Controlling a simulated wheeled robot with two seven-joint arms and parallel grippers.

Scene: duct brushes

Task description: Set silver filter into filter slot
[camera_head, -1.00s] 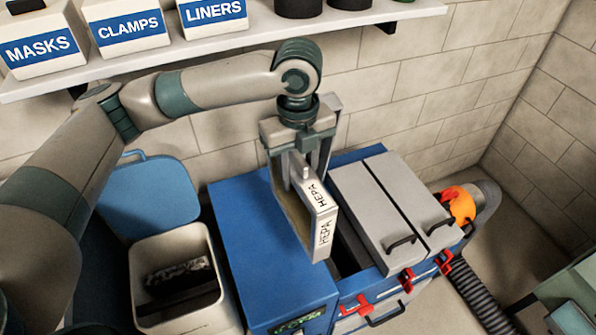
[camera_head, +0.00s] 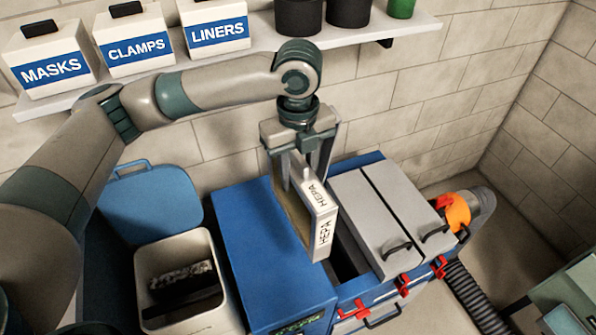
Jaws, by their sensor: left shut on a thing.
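My left gripper (camera_head: 304,168) points down over the blue machine (camera_head: 255,250). It is shut on the silver filter (camera_head: 322,232), a flat upright cartridge with HEPA labels on its top and front end. The filter hangs over the filter slot (camera_head: 348,262), a dark opening between the blue housing and the grey lids. The filter hides much of the slot, and I cannot tell whether its lower edge is inside. My right gripper is not in view.
Two grey lids (camera_head: 375,215) with black handles lie right of the slot, with red latches (camera_head: 438,266) in front. An orange-collared duct (camera_head: 455,212) and black hose stand at right. An open bin (camera_head: 182,260) holds a dirty item at left. A shelf (camera_head: 262,35) with labelled boxes runs behind.

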